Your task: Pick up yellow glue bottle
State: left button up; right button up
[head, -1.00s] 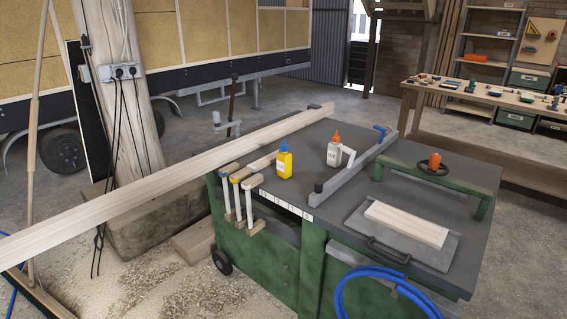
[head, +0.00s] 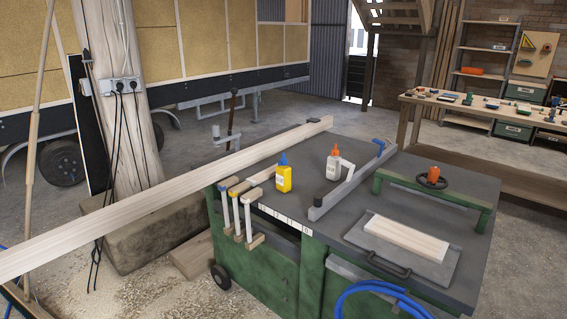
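The yellow glue bottle (head: 284,178) with a blue cap stands upright on the dark top of the green workbench (head: 330,239), near its left edge. It is close to the long wooden beam and the clamps. A white glue bottle with an orange cap (head: 334,163) stands upright to its right, beside the grey metal fence. Neither of my grippers shows in the head view.
A long wooden beam (head: 150,203) crosses the bench's left side and juts out to the left. Clamps (head: 236,207) hang at the bench edge. A grey fence (head: 350,184), a wooden board (head: 406,237) and a green bar (head: 432,199) occupy the right side.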

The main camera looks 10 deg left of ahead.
aim_at(282, 172)
jog(key=i+j+z, duration=0.15)
jog(key=i+j, duration=0.65)
jog(key=i, duration=0.25)
jog(key=i+j+z, duration=0.1)
jog(key=i+j, duration=0.8)
jog(key=i, duration=0.1)
